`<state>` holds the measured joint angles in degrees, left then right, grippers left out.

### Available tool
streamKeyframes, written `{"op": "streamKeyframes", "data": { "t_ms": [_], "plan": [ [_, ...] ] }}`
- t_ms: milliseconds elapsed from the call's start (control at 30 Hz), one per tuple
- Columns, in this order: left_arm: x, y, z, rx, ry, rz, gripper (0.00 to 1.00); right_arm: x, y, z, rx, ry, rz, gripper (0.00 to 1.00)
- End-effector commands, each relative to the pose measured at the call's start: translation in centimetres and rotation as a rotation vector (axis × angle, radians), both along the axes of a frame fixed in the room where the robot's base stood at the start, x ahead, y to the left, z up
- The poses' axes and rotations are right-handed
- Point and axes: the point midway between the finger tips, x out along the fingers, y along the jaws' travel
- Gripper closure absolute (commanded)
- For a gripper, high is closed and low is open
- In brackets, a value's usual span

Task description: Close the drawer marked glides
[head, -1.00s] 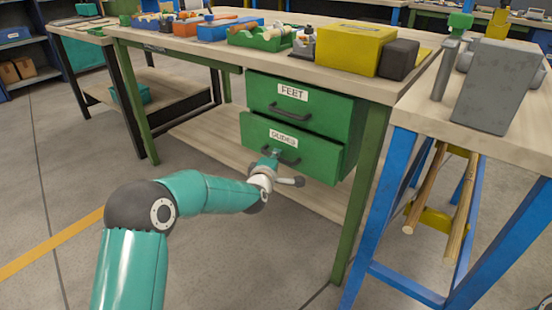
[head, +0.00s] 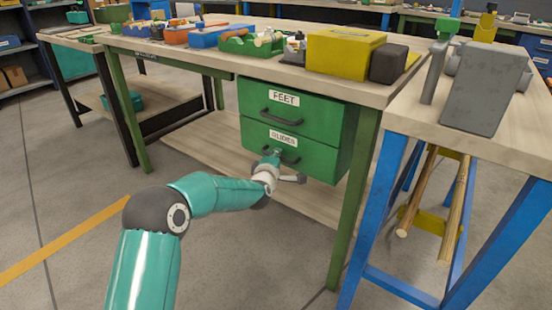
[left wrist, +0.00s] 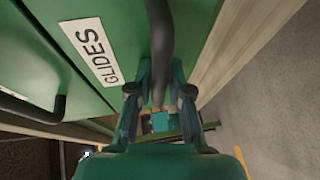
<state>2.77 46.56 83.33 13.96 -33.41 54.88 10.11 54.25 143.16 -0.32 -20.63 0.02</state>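The drawer marked glides (head: 310,158) is the lower green drawer under the wooden bench. Its front looks about flush with the drawer marked feet (head: 315,117) above it; I cannot tell whether a small gap remains. My left gripper (head: 275,161) is at the dark handle of the glides drawer. In the left wrist view, the handle (left wrist: 160,40) runs between the two fingers of my left gripper (left wrist: 159,92), which stand apart with small gaps beside it. The glides label (left wrist: 92,52) shows there on the green front. My right gripper is not in view.
The bench top (head: 215,58) carries a yellow box (head: 343,53), a dark block (head: 388,64) and a green tray (head: 250,46). A blue-legged table (head: 385,210) stands close on the right. A lower wooden shelf (head: 205,145) lies behind my arm. Floor in front is open.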

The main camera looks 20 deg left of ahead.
Motion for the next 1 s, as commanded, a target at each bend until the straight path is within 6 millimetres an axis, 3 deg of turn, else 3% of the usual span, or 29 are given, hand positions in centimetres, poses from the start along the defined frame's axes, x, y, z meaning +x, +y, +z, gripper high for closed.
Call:
{"op": "streamKeyframes", "data": {
  "t_ms": [567,767,1000],
  "plan": [
    [-0.9,0.0,0.2,0.001,0.002,0.0,0.75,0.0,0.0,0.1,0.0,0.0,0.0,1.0],
    [-3.5,-0.2,0.7,0.001,0.001,0.001,0.75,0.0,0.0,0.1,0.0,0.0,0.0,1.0],
    [-7.8,-0.8,1.5,0.001,0.0,0.002,0.75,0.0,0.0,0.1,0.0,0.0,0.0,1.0]
  ]
}}
